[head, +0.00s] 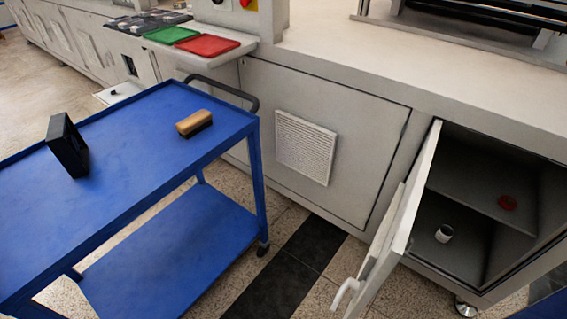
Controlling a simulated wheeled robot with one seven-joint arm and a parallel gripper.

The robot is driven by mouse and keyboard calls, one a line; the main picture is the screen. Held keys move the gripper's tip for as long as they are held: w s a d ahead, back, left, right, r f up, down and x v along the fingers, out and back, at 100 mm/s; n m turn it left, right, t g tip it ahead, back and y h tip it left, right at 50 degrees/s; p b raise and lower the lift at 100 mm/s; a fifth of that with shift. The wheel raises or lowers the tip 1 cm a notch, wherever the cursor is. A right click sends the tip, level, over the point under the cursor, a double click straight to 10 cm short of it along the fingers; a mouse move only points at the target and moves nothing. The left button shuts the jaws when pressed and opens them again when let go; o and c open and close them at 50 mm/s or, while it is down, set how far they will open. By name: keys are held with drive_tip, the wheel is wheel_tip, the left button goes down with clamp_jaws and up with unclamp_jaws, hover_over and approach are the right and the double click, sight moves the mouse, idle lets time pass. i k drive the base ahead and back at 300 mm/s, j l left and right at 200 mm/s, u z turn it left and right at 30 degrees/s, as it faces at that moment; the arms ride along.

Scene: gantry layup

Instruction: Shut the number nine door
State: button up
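An open cabinet door (403,215) swings out from the light grey machine base at the right. It is hinged on its left side and seen nearly edge-on. A pale curved handle (345,292) sticks out near its free lower end. No number can be read on it, so I cannot tell whether it is door nine. My gripper is not in view.
A blue cart (225,140) stands left, carrying a black box-like frame (67,145) and a brush (194,123). A closed vented panel (306,147) lies between cart and door. Green (172,34) and red (207,45) trays sit above. Dark-striped floor (290,260) between is clear.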

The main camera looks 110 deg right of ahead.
sight(389, 245)
drive_tip(key=j+z, duration=0.1)
drive_tip(key=z, duration=0.35)
drive_tip(key=j+z, duration=0.1)
drive_tip(key=z, duration=0.3)
drive_tip(key=j+z, duration=0.1)
drive_tip(key=z, duration=0.35)
drive_tip(key=j+z, duration=0.1)
drive_tip(key=z, duration=3.45)
drive_tip(key=k+j+u, duration=0.15)
drive_tip(key=u, duration=2.35)
